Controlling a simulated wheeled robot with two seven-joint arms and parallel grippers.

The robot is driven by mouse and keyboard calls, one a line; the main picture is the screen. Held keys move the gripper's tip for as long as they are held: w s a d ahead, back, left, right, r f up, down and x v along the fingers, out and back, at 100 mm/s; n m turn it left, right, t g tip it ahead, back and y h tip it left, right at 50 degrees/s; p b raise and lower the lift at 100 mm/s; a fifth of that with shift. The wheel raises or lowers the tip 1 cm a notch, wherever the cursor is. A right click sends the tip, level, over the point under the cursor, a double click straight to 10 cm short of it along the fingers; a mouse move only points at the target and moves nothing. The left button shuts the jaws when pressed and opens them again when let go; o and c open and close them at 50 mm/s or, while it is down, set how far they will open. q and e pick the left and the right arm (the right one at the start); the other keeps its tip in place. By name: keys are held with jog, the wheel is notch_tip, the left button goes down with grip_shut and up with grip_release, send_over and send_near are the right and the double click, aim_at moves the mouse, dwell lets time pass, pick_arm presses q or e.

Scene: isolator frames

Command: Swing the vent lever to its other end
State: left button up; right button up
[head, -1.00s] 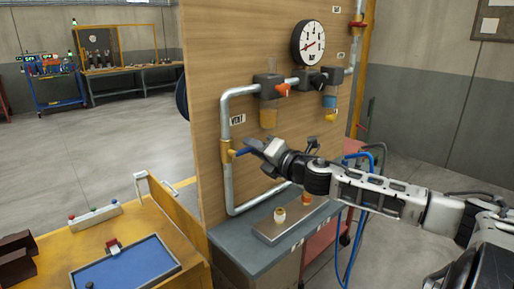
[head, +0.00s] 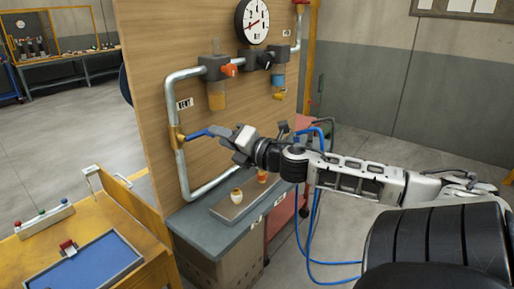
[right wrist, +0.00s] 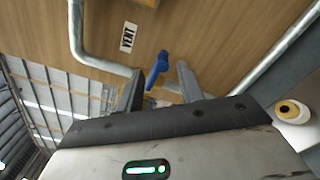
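The vent lever (head: 200,133) is a blue handle on a brass valve (head: 176,138) in the grey pipe, below the VENT label (head: 184,103). It points right and slightly up along the wooden panel. My right gripper (head: 234,143) is at the lever's free end. In the right wrist view, its two dark fingers (right wrist: 159,78) are apart, and the blue lever (right wrist: 156,70) shows between and beyond their tips with gaps on both sides. I cannot tell whether any part touches it. The valve is mostly hidden there. My left gripper is not in view.
A pressure gauge (head: 252,20) and an orange knob (head: 230,70) sit above on the panel. A yellow bench with a blue tray (head: 90,265) is at lower left.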

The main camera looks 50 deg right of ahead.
pick_arm(q)
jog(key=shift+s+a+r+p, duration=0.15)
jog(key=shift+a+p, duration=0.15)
jog(key=shift+p, duration=0.3)
pick_arm(e)
jog(key=s, duration=1)
